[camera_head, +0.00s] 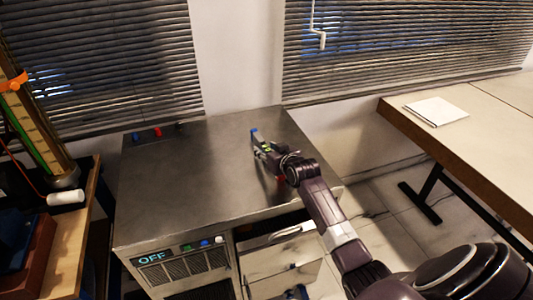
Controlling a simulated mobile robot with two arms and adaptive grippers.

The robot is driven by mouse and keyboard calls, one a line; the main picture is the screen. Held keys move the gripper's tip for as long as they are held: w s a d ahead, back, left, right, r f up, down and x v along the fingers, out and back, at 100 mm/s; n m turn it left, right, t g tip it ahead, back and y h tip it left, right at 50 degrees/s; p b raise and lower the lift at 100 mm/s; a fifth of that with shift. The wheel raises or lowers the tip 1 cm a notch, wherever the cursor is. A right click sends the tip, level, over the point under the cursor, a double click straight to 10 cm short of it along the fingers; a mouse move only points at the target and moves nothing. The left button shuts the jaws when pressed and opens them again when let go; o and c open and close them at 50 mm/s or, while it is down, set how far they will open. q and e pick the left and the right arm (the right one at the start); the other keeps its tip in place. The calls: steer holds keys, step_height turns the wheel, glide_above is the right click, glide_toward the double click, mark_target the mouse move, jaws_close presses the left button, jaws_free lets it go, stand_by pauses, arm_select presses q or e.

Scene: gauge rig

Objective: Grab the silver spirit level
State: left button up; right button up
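A slim item with a blue end and a bright green spot, which looks like the silver spirit level (257,140), is at the right part of the metal cabinet top (190,180). My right arm comes in from the lower right, and its gripper (270,157) is right at this item, overlapping it in the picture. The fingers are small and dark, and I cannot tell whether they are closed on it or whether it is lifted. A small red spot (280,181) shows just below the gripper. My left gripper is not in view.
Small blue and red items (157,131) lie at the cabinet's back left. The cabinet front has an OFF display (152,258), buttons and a drawer (280,258). A wooden bench (73,240) stands left, and a table with a white pad (436,111) right. The cabinet top's middle is clear.

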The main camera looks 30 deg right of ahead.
jaws_close()
steer(key=shift+r, duration=0.15)
